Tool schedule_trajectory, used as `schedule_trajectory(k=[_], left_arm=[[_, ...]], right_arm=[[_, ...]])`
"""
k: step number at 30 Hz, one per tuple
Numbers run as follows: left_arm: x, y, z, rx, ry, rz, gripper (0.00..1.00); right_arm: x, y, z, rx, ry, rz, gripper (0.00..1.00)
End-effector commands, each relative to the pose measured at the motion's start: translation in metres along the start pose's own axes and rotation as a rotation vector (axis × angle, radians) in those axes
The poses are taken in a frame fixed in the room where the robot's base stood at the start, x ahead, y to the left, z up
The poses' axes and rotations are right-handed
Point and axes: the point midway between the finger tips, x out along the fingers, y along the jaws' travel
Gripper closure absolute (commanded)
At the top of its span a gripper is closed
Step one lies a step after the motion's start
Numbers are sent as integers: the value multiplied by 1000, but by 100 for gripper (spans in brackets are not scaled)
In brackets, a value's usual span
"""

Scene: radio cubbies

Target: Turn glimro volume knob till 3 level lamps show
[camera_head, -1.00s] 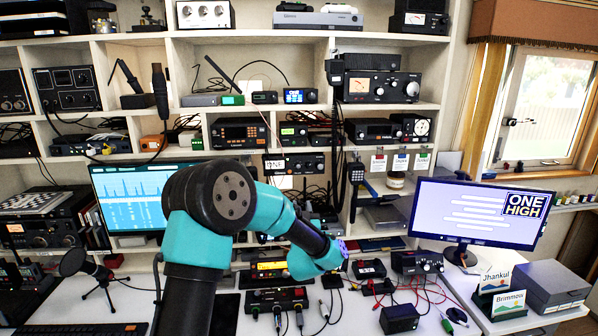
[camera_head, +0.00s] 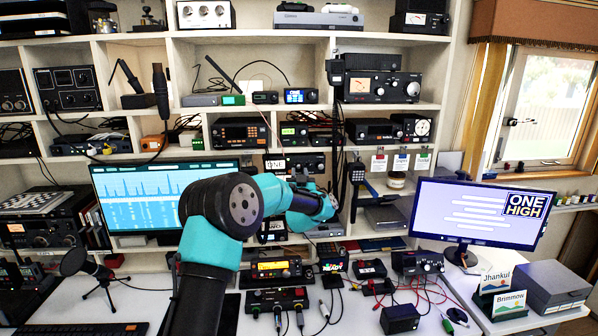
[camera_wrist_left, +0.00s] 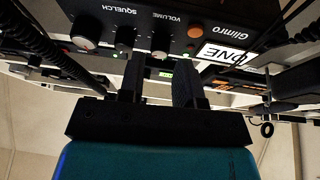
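The Glimro radio (camera_head: 306,162) sits on a shelf in the middle of the head view, with a ONE card at its left end. Its front panel (camera_wrist_left: 180,12) fills the top of the left wrist view, turned upside down. The volume knob (camera_wrist_left: 160,44) is beside the VOLUME label, and the squelch knob (camera_wrist_left: 124,40) is to its left. My left gripper (camera_wrist_left: 159,62) is open, its two fingers apart and roughly either side of the volume knob; contact cannot be told. In the head view the left gripper (camera_head: 303,180) is just below the radio. I cannot make out its level lamps.
Other radios stand close above and beside it, including one with a dial (camera_head: 382,87). A monitor (camera_head: 485,212) showing ONE HIGH is at the right. Below are an orange-display radio (camera_head: 270,266), a black box (camera_head: 400,318) and cables. A dark cable (camera_wrist_left: 45,45) passes left of the gripper.

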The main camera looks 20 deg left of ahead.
Motion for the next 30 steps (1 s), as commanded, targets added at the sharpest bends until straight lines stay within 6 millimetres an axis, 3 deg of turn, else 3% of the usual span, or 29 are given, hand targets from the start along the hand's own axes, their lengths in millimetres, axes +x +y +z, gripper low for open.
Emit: schedule_trajectory(k=[7,17,27,30], left_arm=[[20,0,0,0,0,0,68],[23,0,0,0,-1,1,68],[23,0,0,0,0,1,100],[23,0,0,0,0,1,100]], right_arm=[[0,0,0,0,0,0,100],[0,0,0,0,0,0,100],[0,0,0,0,0,0,100],[0,0,0,0,0,0,100]])
